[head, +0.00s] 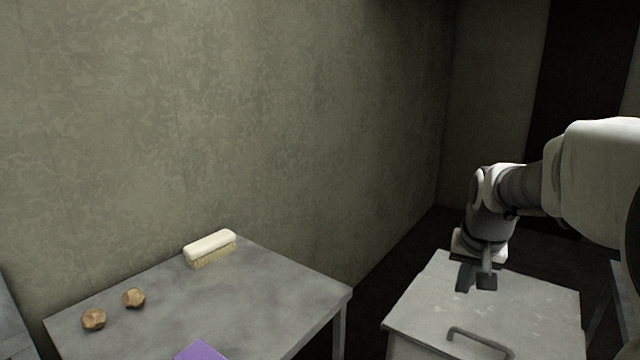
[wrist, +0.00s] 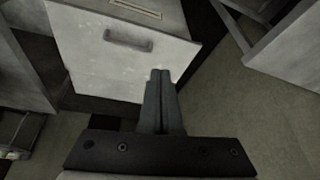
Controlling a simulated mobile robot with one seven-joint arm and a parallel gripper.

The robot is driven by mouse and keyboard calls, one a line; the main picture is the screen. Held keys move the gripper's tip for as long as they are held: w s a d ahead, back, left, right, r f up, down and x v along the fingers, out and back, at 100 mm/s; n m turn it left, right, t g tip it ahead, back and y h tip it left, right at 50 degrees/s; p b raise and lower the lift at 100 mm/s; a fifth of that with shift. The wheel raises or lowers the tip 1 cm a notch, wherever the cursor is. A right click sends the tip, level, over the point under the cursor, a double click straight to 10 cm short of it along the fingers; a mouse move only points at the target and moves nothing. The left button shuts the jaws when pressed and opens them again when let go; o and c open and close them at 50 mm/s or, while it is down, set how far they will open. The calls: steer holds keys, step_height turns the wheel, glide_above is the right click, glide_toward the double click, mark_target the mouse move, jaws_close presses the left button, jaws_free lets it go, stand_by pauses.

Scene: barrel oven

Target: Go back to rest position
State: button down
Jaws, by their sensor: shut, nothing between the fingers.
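My gripper (head: 487,282) hangs at the end of my arm on the right of the head view, pointing down over the pale grey cabinet (head: 535,310). In the wrist view the two fingers of my gripper (wrist: 160,75) are together, with nothing between them. Beyond the fingertips lies a pale panel of the cabinet (wrist: 100,70) with a dark handle (wrist: 128,40). The fingertips look apart from the handle. The exact height of my gripper above the cabinet is hard to tell.
A grey table (head: 255,290) stands on the left against the wall. On it lie a brush (head: 210,247), two brown lumps (head: 133,298) and a purple item (head: 200,351), partly cut off. A handle (head: 480,340) sits on the cabinet. A dark gap separates table and cabinet.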

steer(key=s+a+r+n, duration=0.1)
steer(key=s+a+n, duration=0.1)
steer(key=s+a, duration=0.35)
steer(key=s+a+r+n+t+y, duration=0.1)
steer(key=s+a, duration=0.2)
steer(key=s, duration=0.6)
steer(key=s+a+n, duration=0.2)
steer(key=s+a, duration=0.2)
steer(key=s, duration=0.4)
step_height(320, 180, up, 18)
steer(key=p, duration=1.7)
steer(key=shift+w+d+f+p, duration=0.15)
steer(key=shift+w+f+p, duration=0.05)
steer(key=shift+w+p, duration=0.15)
steer(key=shift+d+m, duration=0.15)
steer(key=shift+m, duration=0.15)
